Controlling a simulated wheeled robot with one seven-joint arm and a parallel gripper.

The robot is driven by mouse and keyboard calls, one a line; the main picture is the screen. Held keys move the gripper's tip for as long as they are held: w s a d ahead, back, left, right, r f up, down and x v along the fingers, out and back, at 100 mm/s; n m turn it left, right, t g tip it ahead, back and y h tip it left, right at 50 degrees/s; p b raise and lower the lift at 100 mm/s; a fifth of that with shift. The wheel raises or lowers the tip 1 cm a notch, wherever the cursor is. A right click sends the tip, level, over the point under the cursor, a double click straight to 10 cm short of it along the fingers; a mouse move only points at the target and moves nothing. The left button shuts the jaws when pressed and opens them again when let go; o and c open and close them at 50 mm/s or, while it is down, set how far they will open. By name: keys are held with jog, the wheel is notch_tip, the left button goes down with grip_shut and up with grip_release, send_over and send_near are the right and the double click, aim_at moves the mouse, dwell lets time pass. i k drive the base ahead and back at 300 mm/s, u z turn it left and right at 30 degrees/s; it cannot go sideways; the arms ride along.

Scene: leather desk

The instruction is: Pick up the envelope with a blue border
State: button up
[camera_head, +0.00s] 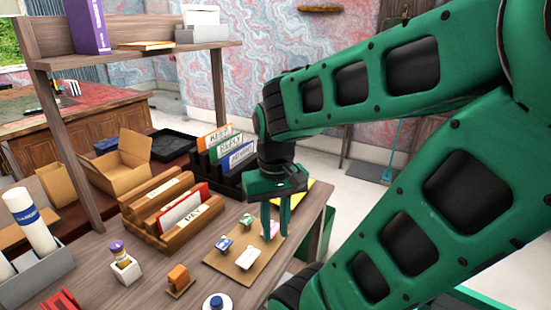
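I cannot make out an envelope with a clear blue border. A small blue-and-white piece (224,243) lies on a tan board (226,265) on the desk; it is too small to tell what it is. A white envelope-like card with a red edge (181,210) stands in a wooden sorter (150,229) with a label that seems to read "PAY". My gripper (276,232) points down over the right part of the tan board. A pinkish piece on the board is partly hidden by the fingers.
A black sorter (205,165) with KEEP, REPLY and another label stands behind. A yellow flat thing (297,197) lies behind my gripper.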

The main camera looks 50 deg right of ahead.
aim_at(236, 157)
jog(key=z, duration=0.95)
jog(key=k, duration=1.7)
jog(key=z, duration=0.55)
jog(key=i, duration=1.8)
jog(key=u, duration=0.8)
